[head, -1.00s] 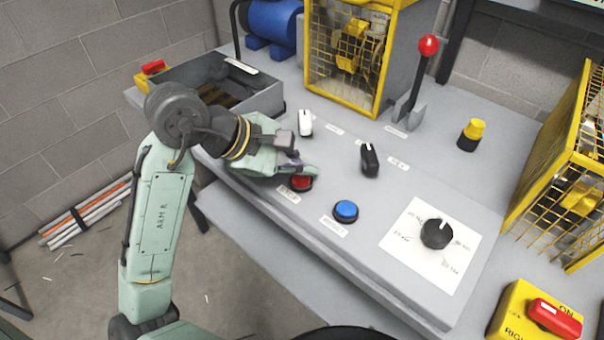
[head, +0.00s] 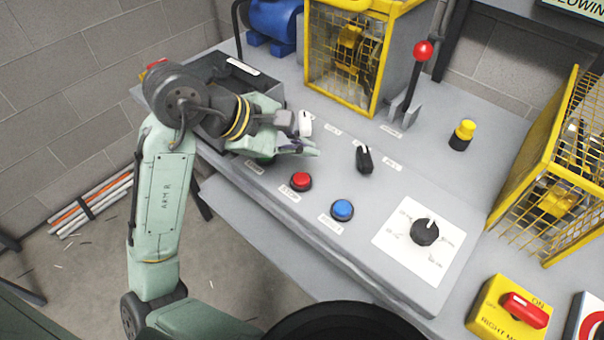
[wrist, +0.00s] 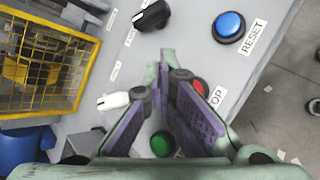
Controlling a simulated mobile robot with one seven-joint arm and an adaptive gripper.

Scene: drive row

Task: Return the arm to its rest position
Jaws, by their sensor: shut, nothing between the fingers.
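My gripper (head: 312,150) is shut and empty. It hangs above the grey control panel (head: 390,274), over its left part near the white switch. In the head view, the white switch (head: 305,122) stands just behind it, and the red button (head: 301,181) lies clear in front of it. In the wrist view, the fingers (wrist: 163,72) meet over the panel. A green button (wrist: 162,144) shows between the finger linkages there, and the red button is partly hidden behind a finger. My arm is bent at the left of the head view.
The blue button (head: 342,210), black switch (head: 364,158) and black dial (head: 425,232) stand on the panel to the right. A yellow cage (head: 345,60) and a red-knobbed lever (head: 418,80) stand behind. A dark grey bin (head: 262,92) is close behind my wrist.

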